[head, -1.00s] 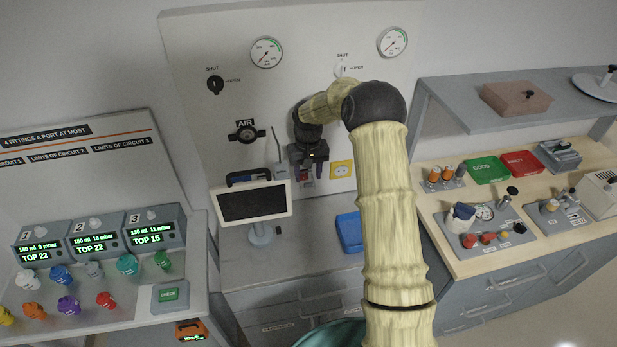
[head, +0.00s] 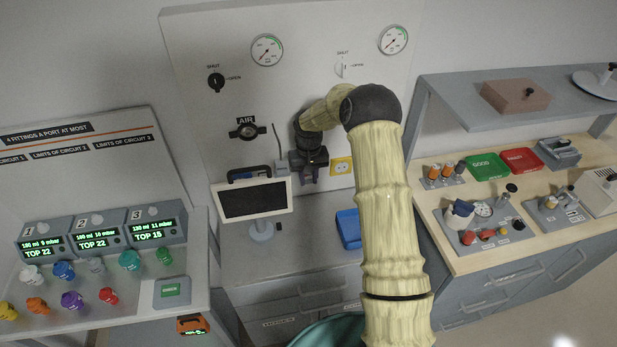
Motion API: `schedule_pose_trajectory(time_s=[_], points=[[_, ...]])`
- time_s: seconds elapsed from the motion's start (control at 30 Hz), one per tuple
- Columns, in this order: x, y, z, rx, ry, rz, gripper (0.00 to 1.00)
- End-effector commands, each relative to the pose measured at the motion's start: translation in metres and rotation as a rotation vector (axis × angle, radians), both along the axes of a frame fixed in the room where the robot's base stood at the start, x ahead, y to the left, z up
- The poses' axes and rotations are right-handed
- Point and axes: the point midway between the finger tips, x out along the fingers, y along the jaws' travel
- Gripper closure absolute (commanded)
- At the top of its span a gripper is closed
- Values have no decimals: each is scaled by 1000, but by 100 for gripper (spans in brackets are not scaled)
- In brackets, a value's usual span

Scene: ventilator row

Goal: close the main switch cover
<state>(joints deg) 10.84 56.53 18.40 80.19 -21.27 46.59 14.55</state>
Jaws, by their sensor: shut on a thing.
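My gripper (head: 309,172) is at the wall panel, between the monitor and the yellow socket plate. It is shut on a part at the main switch, apparently the switch cover. My fingers and wrist hide nearly all of the cover and the switch, so the cover's angle cannot be told. My arm reaches in from the lower right.
A monitor (head: 254,200) stands just left of my gripper. A grey box (head: 282,167) with a thin upright piece is close beside it. A yellow socket plate (head: 341,166) is to the right, and a blue tray (head: 348,229) lies below on the counter.

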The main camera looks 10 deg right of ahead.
Motion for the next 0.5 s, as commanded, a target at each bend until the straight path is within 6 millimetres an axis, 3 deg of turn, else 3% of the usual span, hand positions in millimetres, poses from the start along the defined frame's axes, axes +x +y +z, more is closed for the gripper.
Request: schedule_pose_trajectory(time_s=[0.5], points=[[-2, 2, -12, 0, -123, 2, 98]])
